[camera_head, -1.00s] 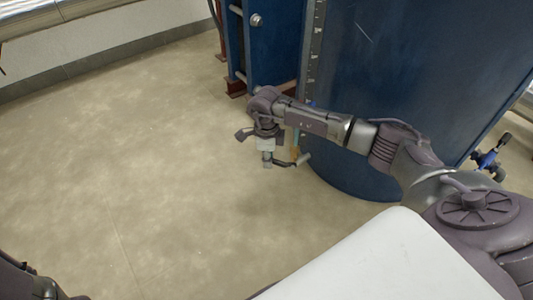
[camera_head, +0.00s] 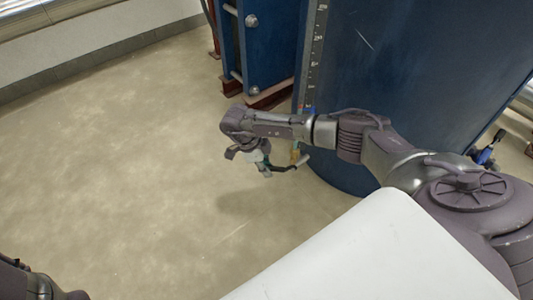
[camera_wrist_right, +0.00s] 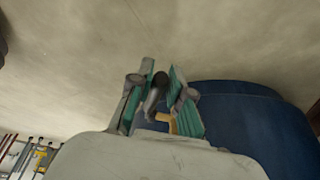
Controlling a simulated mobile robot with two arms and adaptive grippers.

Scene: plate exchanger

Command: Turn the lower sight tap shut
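The lower sight tap shows a small brass body (camera_head: 295,152) low on the front of the blue tank, below the scale strip. A dark lever with a grey end (camera_head: 303,160) runs from it toward my right gripper (camera_head: 257,165). In the right wrist view, the two teal-padded fingers of this gripper (camera_wrist_right: 162,75) stand apart. The grey lever with its dark end (camera_wrist_right: 158,84) shows between them, and brass (camera_wrist_right: 168,122) shows behind. I cannot tell whether a finger touches the lever. My left gripper is out of view; only part of my left arm shows at bottom left.
The big blue tank (camera_head: 410,60) with its scale strip (camera_head: 314,55) stands close behind my right arm. A blue frame with bolts (camera_head: 270,50) stands at the back. A blue-handled valve (camera_head: 485,156) is at the right. The floor (camera_head: 110,150) at left is clear.

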